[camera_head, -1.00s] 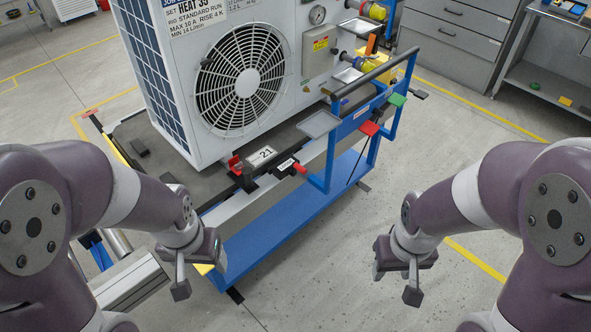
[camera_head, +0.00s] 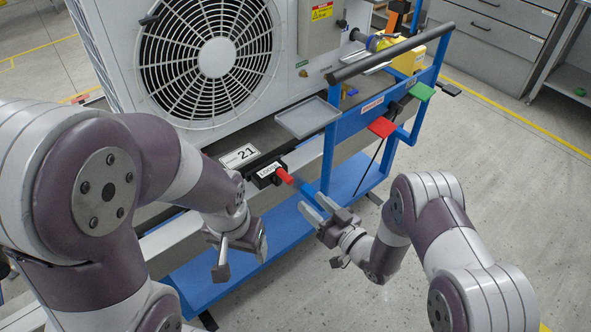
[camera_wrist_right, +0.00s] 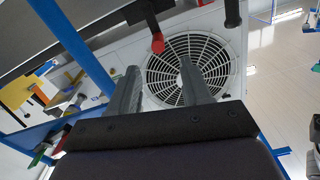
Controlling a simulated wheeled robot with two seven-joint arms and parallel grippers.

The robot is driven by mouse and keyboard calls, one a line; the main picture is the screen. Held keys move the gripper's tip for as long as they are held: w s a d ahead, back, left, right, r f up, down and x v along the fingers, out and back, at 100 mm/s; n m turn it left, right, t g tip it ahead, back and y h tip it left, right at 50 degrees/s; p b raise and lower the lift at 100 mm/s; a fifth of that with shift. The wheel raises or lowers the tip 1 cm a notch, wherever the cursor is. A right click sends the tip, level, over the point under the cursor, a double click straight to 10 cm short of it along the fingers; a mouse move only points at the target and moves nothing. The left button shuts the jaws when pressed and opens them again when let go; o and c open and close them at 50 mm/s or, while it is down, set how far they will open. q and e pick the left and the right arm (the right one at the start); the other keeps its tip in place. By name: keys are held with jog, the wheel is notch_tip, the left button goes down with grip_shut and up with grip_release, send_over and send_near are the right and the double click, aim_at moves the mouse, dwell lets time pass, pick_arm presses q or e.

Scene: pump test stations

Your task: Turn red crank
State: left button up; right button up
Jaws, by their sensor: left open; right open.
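The red crank handle (camera_head: 284,176) sticks out from a black labelled block (camera_head: 266,176) on the front of the blue cart, below the fan unit. In the right wrist view the red tip (camera_wrist_right: 157,43) shows just ahead of and between my right fingers (camera_wrist_right: 158,80). My right gripper (camera_head: 316,208) is open and empty, a short way to the lower right of the red handle, pointing at it without touching. My left gripper (camera_head: 240,258) is open and empty, below and left of the handle, in front of the cart.
A blue frame (camera_head: 330,150) with a dark top bar (camera_head: 390,59) rises right of the handle. The large fan unit (camera_head: 300,80) stands behind. Open floor lies to the right.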

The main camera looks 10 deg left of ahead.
aim_at(279, 171)
jog(key=b+x, duration=0.2)
jog(key=x, duration=1)
jog(key=shift+w, duration=0.25)
jog(key=shift+c, duration=0.3)
grip_shut()
